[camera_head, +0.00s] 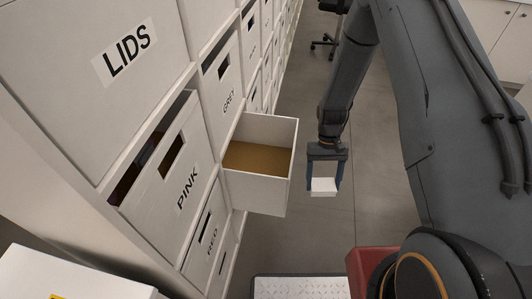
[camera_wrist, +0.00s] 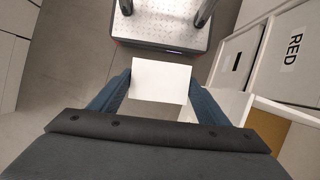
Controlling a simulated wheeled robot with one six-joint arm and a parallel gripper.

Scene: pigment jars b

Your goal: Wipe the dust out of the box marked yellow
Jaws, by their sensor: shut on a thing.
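An open box (camera_head: 258,192), pulled out of the shelf wall like a drawer, shows a brown-yellow layer covering its floor. No label on it can be read from here. It shows in part at the right of the wrist view (camera_wrist: 222,104). My gripper (camera_head: 324,184) is shut on a white block (camera_head: 324,187), which also shows between the fingers in the wrist view (camera_wrist: 161,80). The gripper points down, to the right of the open box and apart from it, over the aisle floor.
Boxes marked PINK (camera_head: 172,185), RED (camera_head: 205,240), GREY (camera_head: 224,88) and LIDS (camera_head: 90,85) fill the shelf wall at left. The pink box sits slightly out. A white object with a yellow mark (camera_head: 75,275) is at bottom left.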

